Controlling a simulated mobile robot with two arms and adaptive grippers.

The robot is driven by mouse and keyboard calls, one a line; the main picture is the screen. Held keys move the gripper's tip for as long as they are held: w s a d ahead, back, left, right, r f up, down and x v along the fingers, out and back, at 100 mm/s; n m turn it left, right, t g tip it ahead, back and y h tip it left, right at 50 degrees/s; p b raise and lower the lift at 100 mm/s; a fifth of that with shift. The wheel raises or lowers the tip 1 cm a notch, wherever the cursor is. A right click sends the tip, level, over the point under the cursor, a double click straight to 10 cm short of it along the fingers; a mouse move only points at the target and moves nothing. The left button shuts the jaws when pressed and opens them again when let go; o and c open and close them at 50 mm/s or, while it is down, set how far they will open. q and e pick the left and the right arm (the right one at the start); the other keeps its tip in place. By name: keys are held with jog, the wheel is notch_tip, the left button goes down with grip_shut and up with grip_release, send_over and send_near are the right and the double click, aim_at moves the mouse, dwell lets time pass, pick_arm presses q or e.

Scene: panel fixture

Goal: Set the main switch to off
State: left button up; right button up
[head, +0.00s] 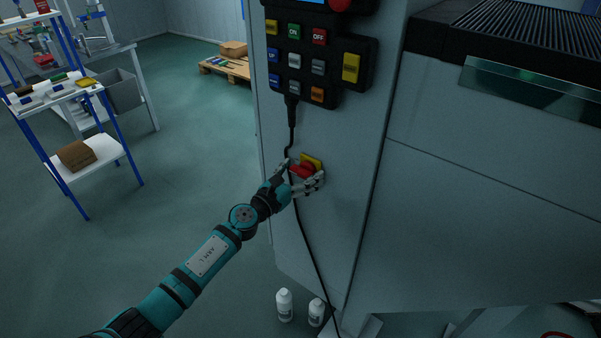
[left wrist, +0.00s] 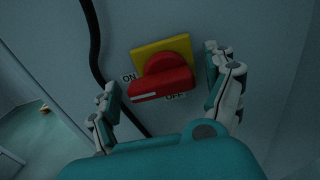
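The main switch is a red rotary handle (left wrist: 162,82) on a yellow plate (left wrist: 148,49), set low on the grey cabinet face; the handle also shows in the head view (head: 300,172). In the left wrist view the handle lies nearly crosswise, its left end by the ON label (left wrist: 129,77). The OFF label (left wrist: 174,97) is just below it, partly covered. My left gripper (head: 301,170) is open, with fingers on both sides of the handle; in the left wrist view (left wrist: 165,86) gaps show between fingers and handle. My right gripper is out of view.
A button panel (head: 318,58) sits above the switch, and its black cable (head: 292,135) hangs down just left of the switch. Two white bottles (head: 285,304) stand on the floor below. A blue-framed shelf cart (head: 85,155) is at left, with open floor between.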

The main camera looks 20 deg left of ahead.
pick_arm(q)
jog(key=c, duration=1.1)
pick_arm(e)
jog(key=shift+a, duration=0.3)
pick_arm(q)
jog(key=shift+n, duration=0.4)
jog(key=n, duration=0.4)
jog(key=shift+f, duration=0.2)
jog(key=n+p, duration=0.1)
jog(key=n, duration=0.3)
jog(key=shift+f+n, duration=0.1)
jog(key=shift+n, duration=0.2)
jog(key=n, duration=0.5)
jog(key=shift+s+d+f+p, duration=0.1)
jog(key=shift+d+f+p, duration=0.05)
jog(key=shift+p, duration=0.25)
jog(key=shift+d+n+p, duration=0.1)
jog(key=shift+n+p, duration=0.2)
jog(key=shift+n, duration=1.4)
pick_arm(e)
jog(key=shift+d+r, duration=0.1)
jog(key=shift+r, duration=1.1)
pick_arm(q)
jog(key=shift+f, duration=0.1)
